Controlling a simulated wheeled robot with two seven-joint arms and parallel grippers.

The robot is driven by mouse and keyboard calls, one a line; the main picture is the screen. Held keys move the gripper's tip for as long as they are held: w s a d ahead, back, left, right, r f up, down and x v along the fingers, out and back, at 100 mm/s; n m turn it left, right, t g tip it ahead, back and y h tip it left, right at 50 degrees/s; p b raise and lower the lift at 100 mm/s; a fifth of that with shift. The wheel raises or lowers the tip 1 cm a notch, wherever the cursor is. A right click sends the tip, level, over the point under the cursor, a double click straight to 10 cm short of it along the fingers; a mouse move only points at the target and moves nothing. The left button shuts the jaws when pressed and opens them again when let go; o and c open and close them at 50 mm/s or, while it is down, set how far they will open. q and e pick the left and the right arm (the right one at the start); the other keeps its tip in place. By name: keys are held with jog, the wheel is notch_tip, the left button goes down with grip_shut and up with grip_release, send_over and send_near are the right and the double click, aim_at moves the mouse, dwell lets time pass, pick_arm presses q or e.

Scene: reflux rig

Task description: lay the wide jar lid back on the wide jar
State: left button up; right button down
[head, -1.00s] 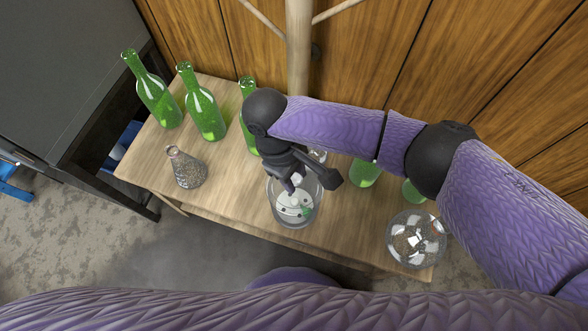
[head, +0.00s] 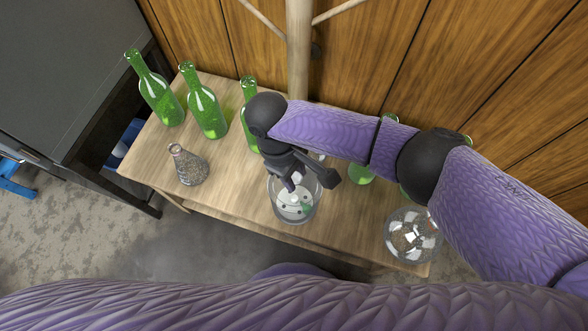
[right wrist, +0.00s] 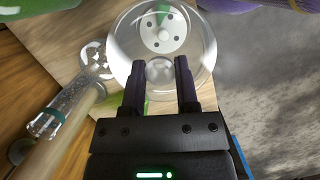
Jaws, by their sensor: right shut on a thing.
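The wide jar (head: 295,215) is a clear glass vessel near the front edge of the table, with a pale disc with holes inside it. My right gripper (head: 291,184) is directly above the jar, pointing down. In the right wrist view, its two fingers (right wrist: 160,72) are shut on the clear round knob of the wide jar lid. The lid (right wrist: 200,75) is clear glass and overlaps the jar there, so I cannot tell whether it touches the rim. My left gripper is out of view.
Several green bottles (head: 206,115) stand along the back of the table. A conical flask (head: 189,167) stands to the left of the jar and a round glass vessel (head: 413,235) to its right. Bare wooden tabletop (head: 235,185) lies between flask and jar.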

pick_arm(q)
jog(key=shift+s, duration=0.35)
pick_arm(e)
jog(key=shift+f, duration=0.1)
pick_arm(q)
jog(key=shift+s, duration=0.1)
pick_arm(e)
jog(key=shift+f, duration=0.1)
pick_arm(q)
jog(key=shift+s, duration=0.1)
pick_arm(e)
jog(key=shift+f, duration=0.3)
jog(key=c, duration=0.7)
grip_release()
jog(key=o, duration=0.4)
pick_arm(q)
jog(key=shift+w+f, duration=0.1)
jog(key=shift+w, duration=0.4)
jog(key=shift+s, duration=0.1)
